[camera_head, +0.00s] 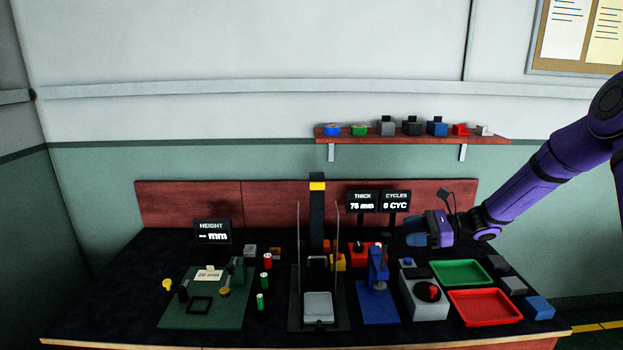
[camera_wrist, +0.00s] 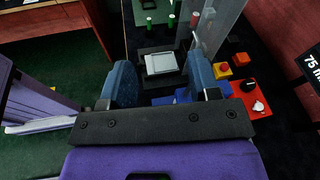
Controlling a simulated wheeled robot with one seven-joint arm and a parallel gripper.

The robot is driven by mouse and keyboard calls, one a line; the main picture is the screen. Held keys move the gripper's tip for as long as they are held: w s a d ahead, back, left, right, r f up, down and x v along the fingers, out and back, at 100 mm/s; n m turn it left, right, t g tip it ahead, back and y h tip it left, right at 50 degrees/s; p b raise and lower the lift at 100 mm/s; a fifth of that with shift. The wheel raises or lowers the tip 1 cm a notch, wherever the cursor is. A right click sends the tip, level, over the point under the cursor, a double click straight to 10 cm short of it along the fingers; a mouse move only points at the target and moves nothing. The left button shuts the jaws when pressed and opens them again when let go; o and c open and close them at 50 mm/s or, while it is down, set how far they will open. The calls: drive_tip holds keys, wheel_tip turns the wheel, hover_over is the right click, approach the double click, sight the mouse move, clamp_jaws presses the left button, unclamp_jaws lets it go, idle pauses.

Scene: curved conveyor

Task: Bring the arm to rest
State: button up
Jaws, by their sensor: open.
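My purple arm reaches in from the right in the head view. My gripper (camera_head: 416,233) is above the right half of the dark workbench, over the blue stand (camera_head: 379,288) and the grey control box (camera_head: 424,296). In the wrist view my gripper (camera_wrist: 160,82) has its two blue fingers wide apart with nothing between them. Beyond the fingers, a pale square plate (camera_wrist: 161,63) sits on a dark base. It also shows in the head view (camera_head: 318,307), between two upright clear panels.
A green tray (camera_head: 461,273) and a red tray (camera_head: 485,307) lie at the right, beside several grey and blue blocks. A green board (camera_head: 205,310) and red and green cylinders stand at the left. Two displays (camera_head: 379,200) stand behind. A wall shelf (camera_head: 412,136) holds small parts.

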drive_tip(key=s+a+r+n+g+h, duration=0.35)
drive_tip(key=s+r+n+h, duration=0.65)
drive_tip(key=s+r, duration=0.75)
drive_tip(key=s+d+r+n+t+h, duration=0.2)
drive_tip(key=s+n, duration=0.2)
drive_tip(key=s, duration=0.7)
drive_tip(key=s+d+r+n+t+h, duration=0.3)
drive_tip(key=s+n, duration=0.1)
drive_tip(key=s, duration=0.8)
drive_tip(key=shift+d, duration=0.2)
